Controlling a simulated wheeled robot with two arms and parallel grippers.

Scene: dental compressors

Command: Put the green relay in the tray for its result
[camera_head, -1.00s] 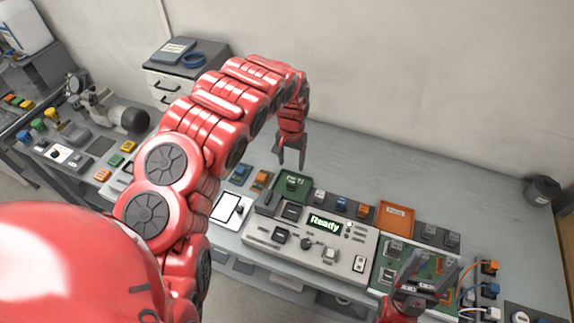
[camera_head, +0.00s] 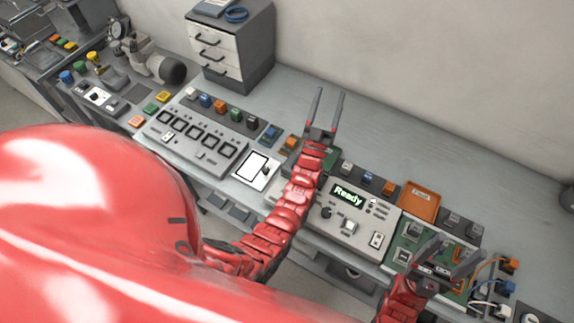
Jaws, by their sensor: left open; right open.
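Several relays stand in racks, and a green block (camera_head: 236,114) sits in the row behind the left panel; another green block (camera_head: 150,107) lies further left. I cannot tell which is the task's relay. The green tray (camera_head: 330,157) is mostly hidden behind my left gripper (camera_head: 329,95), which is open and empty, fingers pointing to the back of the bench. The orange tray (camera_head: 433,213) stands right of it, its label too small to read surely. The tester (camera_head: 338,226) displays "Ready". My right gripper (camera_head: 457,250) is open over the green circuit board (camera_head: 404,243).
A drawer cabinet (camera_head: 228,62) stands at the back left. A panel with several square windows (camera_head: 194,138) and a white tablet-like device (camera_head: 256,170) lie along the front. The back of the bench (camera_head: 400,135) is clear. Cables (camera_head: 487,268) lie at the right.

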